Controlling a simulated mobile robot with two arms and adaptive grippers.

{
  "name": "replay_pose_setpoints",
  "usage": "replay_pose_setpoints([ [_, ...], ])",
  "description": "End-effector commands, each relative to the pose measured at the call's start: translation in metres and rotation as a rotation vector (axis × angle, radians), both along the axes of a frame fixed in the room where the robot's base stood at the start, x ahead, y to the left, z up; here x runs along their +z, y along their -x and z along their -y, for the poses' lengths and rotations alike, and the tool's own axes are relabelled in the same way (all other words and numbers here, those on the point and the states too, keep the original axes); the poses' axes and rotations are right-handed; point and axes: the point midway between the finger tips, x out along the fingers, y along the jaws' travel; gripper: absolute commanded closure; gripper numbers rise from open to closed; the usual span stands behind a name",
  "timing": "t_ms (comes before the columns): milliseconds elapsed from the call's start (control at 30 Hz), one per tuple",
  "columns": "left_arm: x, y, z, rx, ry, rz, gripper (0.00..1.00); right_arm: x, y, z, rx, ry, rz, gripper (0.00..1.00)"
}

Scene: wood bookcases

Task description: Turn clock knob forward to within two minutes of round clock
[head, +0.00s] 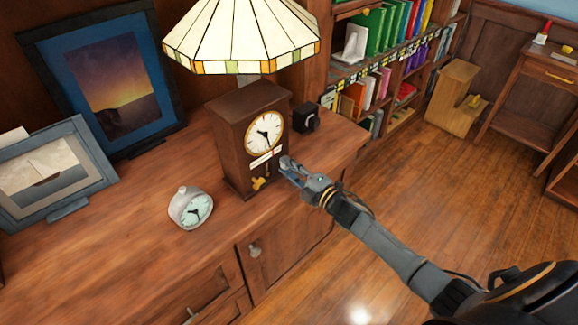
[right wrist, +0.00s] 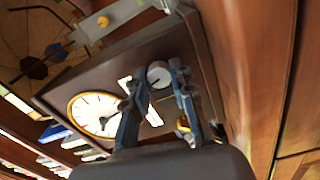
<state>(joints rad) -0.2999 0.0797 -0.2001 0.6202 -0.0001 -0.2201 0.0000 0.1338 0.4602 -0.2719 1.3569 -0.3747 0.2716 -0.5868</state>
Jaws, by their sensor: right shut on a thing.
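The brown wooden clock (head: 228,122) stands upright on the cabinet top, with a white dial (head: 264,133) and gold rim. Its dial also shows in the right wrist view (right wrist: 92,112). A pale round knob (right wrist: 159,72) on the clock's front sits between the fingertips of my right gripper (head: 288,171). That gripper is shut on the knob; in the head view the fingers hide it. The small round clock (head: 190,208) stands to the left on the cabinet, facing forward. Both clocks' hands are too small to read to the minute. My left gripper is not in view.
A stained-glass lamp (head: 242,38) overhangs the wooden clock. A black box-like object (head: 306,118) stands just right of it. Framed pictures (head: 112,85) stand at the back left. The cabinet top (head: 125,235) is clear in front. Bookshelves stand at the right.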

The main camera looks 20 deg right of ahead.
Motion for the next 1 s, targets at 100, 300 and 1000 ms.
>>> replay_pose_setpoints([
  [100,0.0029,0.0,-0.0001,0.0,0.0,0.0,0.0,0.0008,-0.0003,0.0009,-0.002,-0.053,-0.02,1.0],
  [300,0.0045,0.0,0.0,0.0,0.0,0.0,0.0,0.0006,-0.0003,0.0011,-0.002,-0.109,-0.04,1.0],
  [1000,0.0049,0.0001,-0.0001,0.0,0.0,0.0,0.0,0.0,-0.0002,0.001,-0.002,-0.13,-0.047,0.52],
])
